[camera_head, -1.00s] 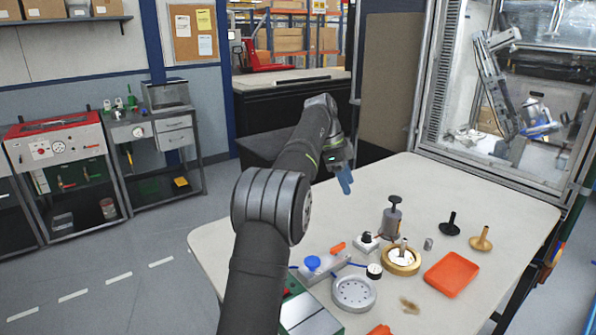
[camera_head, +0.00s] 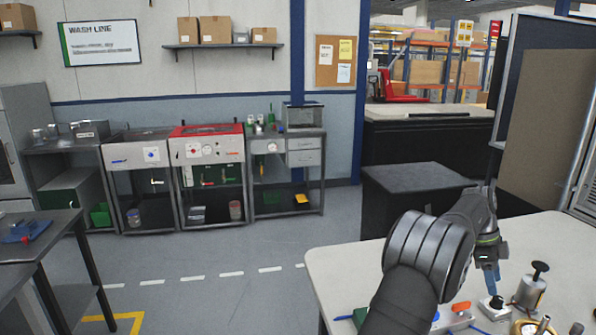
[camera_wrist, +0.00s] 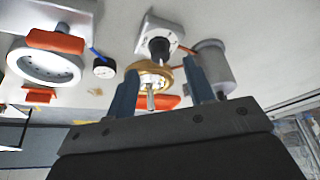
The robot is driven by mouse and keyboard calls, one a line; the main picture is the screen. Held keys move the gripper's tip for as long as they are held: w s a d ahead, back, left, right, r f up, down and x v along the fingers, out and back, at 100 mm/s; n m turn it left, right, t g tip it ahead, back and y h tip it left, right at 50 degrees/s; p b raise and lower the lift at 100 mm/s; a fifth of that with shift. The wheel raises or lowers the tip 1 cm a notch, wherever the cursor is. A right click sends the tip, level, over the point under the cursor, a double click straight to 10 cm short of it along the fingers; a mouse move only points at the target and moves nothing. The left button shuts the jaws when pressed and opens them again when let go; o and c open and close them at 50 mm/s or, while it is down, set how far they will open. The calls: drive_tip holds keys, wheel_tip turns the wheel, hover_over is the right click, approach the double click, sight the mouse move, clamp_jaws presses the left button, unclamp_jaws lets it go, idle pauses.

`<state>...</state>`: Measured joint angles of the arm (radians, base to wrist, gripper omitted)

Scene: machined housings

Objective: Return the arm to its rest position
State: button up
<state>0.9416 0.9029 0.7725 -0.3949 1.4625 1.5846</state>
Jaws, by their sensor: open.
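My gripper (camera_head: 492,279) is at the lower right of the head view, above the pale worktable (camera_head: 345,262), with its blue fingers pointing down. In the wrist view its two blue fingers (camera_wrist: 160,92) stand apart with nothing held between them. Beyond the fingers lie a brass ring part (camera_wrist: 150,66) and a black-knobbed block (camera_wrist: 160,40). My arm reaches in from the bottom of the head view and hides part of the table.
A grey cylinder with a black plunger (camera_head: 529,288) stands close right of my gripper. A round grey housing (camera_wrist: 45,66) and a small gauge (camera_wrist: 103,67) show in the wrist view. A dark cabinet (camera_head: 415,190) stands behind the table. Open floor lies left.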

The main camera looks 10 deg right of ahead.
sight(498, 299)
drive_tip(key=x, duration=0.5)
drive_tip(key=v, duration=1.8)
drive_tip(key=x, duration=1.7)
drive_tip(key=shift+s+f, duration=0.15)
drive_tip(key=shift+f, duration=0.25)
drive_tip(key=n+t+h, duration=0.1)
drive_tip(key=n, duration=0.3)
drive_tip(key=shift+s+a, duration=0.1)
drive_tip(key=shift+s, duration=0.05)
drive_tip(key=n+t, duration=0.1)
drive_tip(key=n, duration=0.3)
drive_tip(key=shift+s+n+t+h, duration=0.15)
drive_tip(key=shift+n+t+h, duration=0.15)
drive_tip(key=shift+t+h, duration=0.1)
drive_tip(key=n+t, duration=0.1)
drive_tip(key=n, duration=0.3)
drive_tip(key=shift+s+t, duration=0.15)
drive_tip(key=shift+t, duration=0.25)
drive_tip(key=shift+s+n+t+y, duration=0.1)
drive_tip(key=shift+n+t+y, duration=0.4)
drive_tip(key=shift+n, duration=1.5)
